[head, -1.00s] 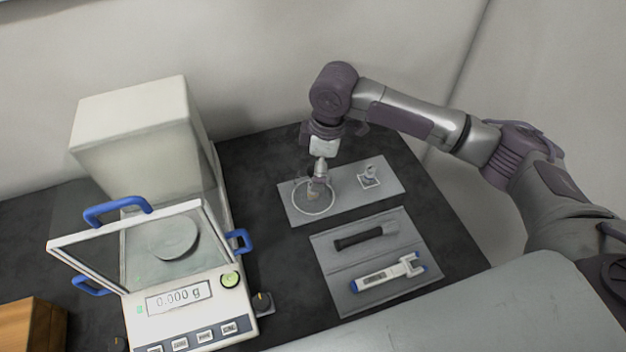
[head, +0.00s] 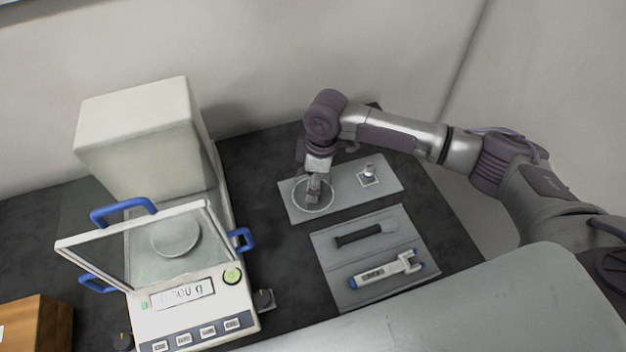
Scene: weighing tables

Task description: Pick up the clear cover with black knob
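The clear cover (head: 330,203) shows as a round transparent rim on the left part of a grey mat (head: 349,196). Its black knob is hidden behind my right gripper (head: 314,198). The gripper points down over the middle of the cover, with its fingertips at or close to the knob. I cannot tell whether the fingers are closed on it. The cover appears to rest on the mat. My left gripper is out of view.
A small metal piece (head: 369,173) stands right of the cover. A front mat (head: 388,246) holds a black-handled brush (head: 358,235) and a white-and-blue tool (head: 386,270). A balance (head: 210,325) with a tilted blue-handled glass lid (head: 133,248) stands left; a wooden box (head: 38,322) is at the lower left.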

